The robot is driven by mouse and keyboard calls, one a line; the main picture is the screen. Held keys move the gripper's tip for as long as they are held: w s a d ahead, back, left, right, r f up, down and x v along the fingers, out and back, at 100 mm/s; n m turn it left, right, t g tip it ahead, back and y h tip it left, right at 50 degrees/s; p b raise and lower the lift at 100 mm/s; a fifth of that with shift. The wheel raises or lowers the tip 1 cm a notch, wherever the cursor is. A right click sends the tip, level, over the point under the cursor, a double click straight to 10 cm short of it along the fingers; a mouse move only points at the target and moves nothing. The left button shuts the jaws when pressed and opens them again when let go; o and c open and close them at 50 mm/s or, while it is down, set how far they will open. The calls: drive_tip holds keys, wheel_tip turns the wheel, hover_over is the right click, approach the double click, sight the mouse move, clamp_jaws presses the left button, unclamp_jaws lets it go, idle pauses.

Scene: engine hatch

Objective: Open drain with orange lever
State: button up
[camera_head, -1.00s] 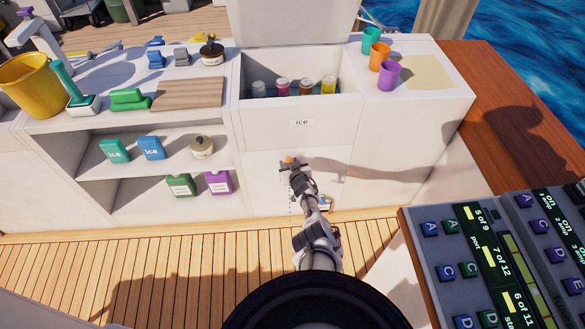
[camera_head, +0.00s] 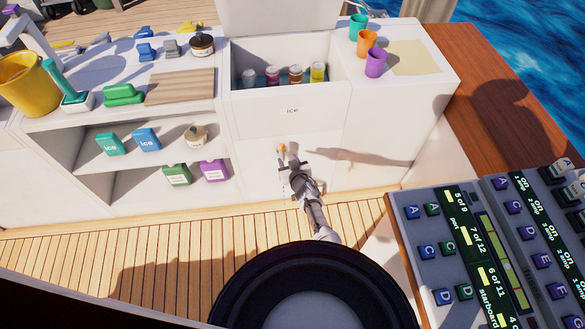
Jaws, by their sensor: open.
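The orange lever (camera_head: 282,148) is a small orange piece on the white front of the ice box (camera_head: 258,119), below the "ice" label. My gripper (camera_head: 289,164) is open, just below and slightly right of the lever. A small gap seems to show between them, but the view is too small to be sure about contact. The drain's outlet is hidden or too small to make out, so I cannot tell whether the drain is open.
The ice box is open on top and holds several jars. Teal, orange and purple cups (camera_head: 376,62) stand on the counter to its right. Shelves with ice packs (camera_head: 146,139) and jugs (camera_head: 214,171) are to the left. A control panel (camera_head: 480,245) fills the lower right.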

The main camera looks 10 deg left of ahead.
drive_tip(key=shift+v, duration=2.55)
